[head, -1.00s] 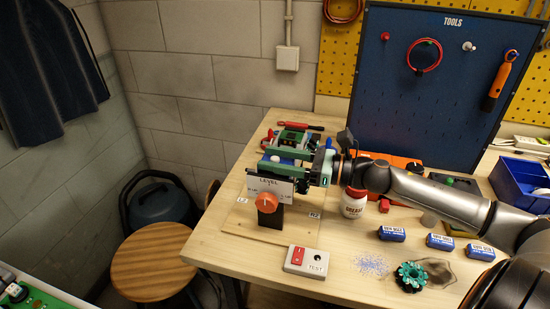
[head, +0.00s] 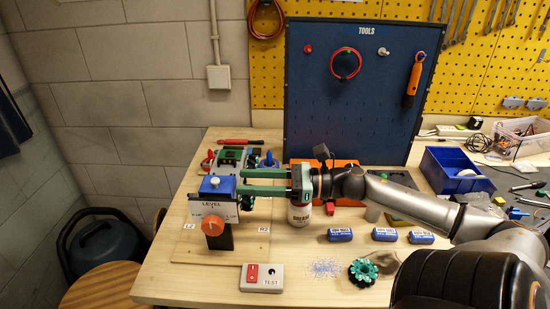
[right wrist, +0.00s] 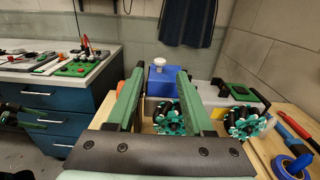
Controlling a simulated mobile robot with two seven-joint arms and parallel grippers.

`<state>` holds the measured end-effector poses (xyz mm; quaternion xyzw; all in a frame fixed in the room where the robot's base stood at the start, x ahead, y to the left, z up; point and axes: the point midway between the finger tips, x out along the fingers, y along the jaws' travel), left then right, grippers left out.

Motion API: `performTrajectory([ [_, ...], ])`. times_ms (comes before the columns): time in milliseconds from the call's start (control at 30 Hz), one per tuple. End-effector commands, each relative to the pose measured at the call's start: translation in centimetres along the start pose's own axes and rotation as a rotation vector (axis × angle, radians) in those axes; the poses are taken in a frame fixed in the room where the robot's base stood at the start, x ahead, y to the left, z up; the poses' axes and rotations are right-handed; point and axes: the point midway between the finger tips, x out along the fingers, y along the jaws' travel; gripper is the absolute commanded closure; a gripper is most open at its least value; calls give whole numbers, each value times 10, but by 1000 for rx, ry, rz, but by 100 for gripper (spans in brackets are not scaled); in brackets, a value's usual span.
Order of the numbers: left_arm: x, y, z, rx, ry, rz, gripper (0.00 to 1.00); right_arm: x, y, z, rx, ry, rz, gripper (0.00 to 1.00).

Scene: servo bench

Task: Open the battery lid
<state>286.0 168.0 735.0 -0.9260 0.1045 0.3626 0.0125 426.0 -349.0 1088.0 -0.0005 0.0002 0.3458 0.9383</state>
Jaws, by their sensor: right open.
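A blue block-shaped part with a white knob on top, apparently the battery lid (head: 217,187), sits on the wheeled device behind the LEVEL plate (head: 214,210). It also shows in the right wrist view (right wrist: 161,82), beyond my fingertips. My right gripper (head: 241,181) reaches in from the right, its two green fingers (right wrist: 160,75) apart with nothing between them. Their tips are close to the lid's right side; I cannot tell whether they touch. The plate hides the device's lower front. A dark-and-green shape at the wrist view's left edge may be my left gripper (right wrist: 32,116).
An orange knob (head: 213,227) on a black post stands in front of the device. A tool board (head: 362,90) stands behind.

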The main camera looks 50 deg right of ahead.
Motion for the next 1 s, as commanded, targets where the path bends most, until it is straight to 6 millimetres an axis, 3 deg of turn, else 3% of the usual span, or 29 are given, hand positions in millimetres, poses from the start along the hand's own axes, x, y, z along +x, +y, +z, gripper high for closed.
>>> performTrajectory([
  [100,0,0,0,0,0,0,0,-20,0,-1,3,0,-4,48],
  [333,0,0,0,0,0,0,0,-44,0,0,1,0,-1,48],
  [1000,0,0,0,0,0,0,0,-47,0,0,1,0,0,48],
])
